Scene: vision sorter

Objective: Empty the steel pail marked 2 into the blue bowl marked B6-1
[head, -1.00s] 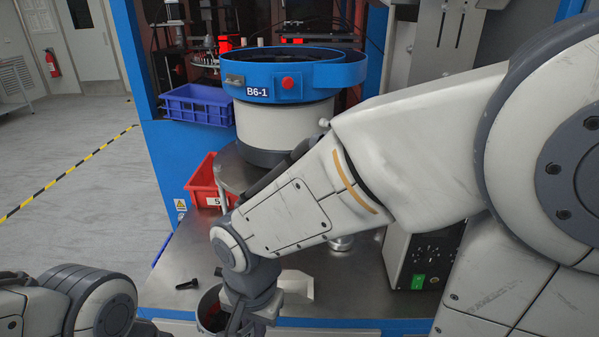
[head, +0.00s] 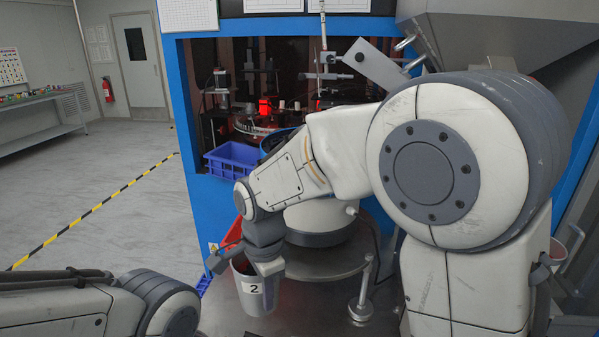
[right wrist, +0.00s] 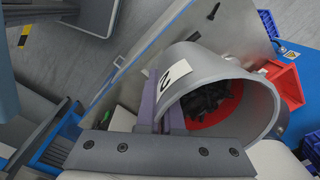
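The steel pail marked 2 (head: 262,296) hangs from my right gripper (head: 247,262), raised and roughly upright in front of the feeder. In the right wrist view, the gripper (right wrist: 168,118) is shut on the wall of the pail (right wrist: 225,68). Dark bolt-like parts (right wrist: 212,97) lie inside it against a red interior. The blue bowl (head: 276,141) is mostly hidden behind my right arm, and its B6-1 mark does not show. Its pale drum base (head: 320,216) stands beyond the pail, to the right. Only part of my left arm shows at lower left; its gripper is out of view.
A blue bin (head: 230,162) is fixed to the machine left of the bowl. A red bin (head: 234,232) sits behind my right gripper. A round steel plate (head: 335,262) under the drum and a small metal post (head: 362,302) stand right of the pail.

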